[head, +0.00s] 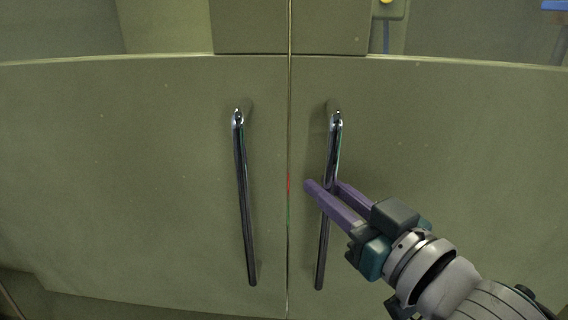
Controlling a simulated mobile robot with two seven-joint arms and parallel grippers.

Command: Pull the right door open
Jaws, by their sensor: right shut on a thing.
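The right door (460,150) is a flat olive-grey panel, and it is closed, level with the left door (120,170) at the centre seam. Its long dark metal handle (334,140) stands upright near the seam. My right gripper (322,186) comes in from the lower right, with its purple fingers around the middle of this handle, shut on it. The fingers hide a short part of the handle. The left door has a matching handle (243,190), which nothing touches. My left gripper is not in view.
The area before the left door is clear.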

